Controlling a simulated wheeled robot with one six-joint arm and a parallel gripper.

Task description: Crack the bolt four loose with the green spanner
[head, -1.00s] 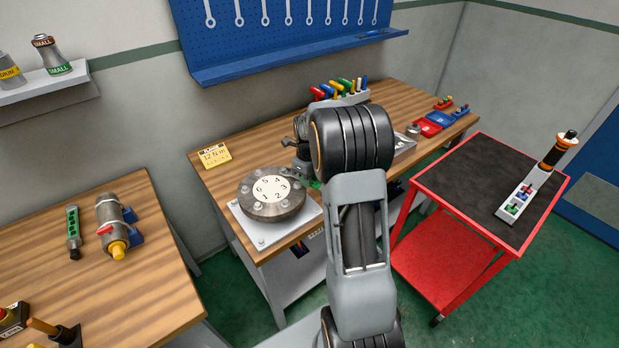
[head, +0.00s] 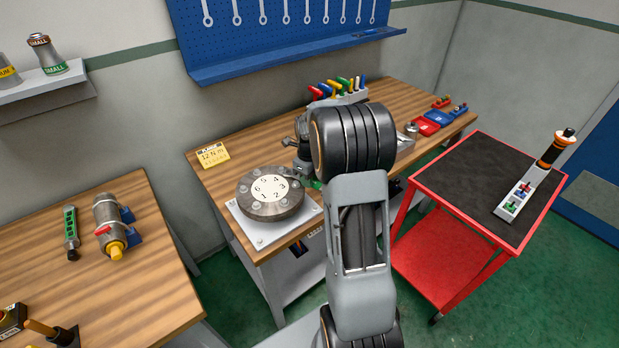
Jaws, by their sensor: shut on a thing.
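The round grey flange (head: 270,206) lies on a pale plate at the front of the middle bench, with a white numbered disc (head: 271,188) at its centre. The number 4 is on the disc's far right side; the bolt beside it is too small to make out well. My gripper (head: 304,168) is just beyond the flange's far right edge, mostly hidden behind my own arm. A bit of the green spanner (head: 316,184) shows there, and the gripper is shut on it. Whether the spanner's head is on bolt four cannot be told.
A rack of coloured handles (head: 338,92) and red and blue trays (head: 427,123) stand farther back on the bench. A yellow 12 N m card (head: 214,154) is at its left. A red trolley (head: 455,180) stands right. The left bench holds a pipe fitting (head: 108,222) and a green-marked tool (head: 71,232).

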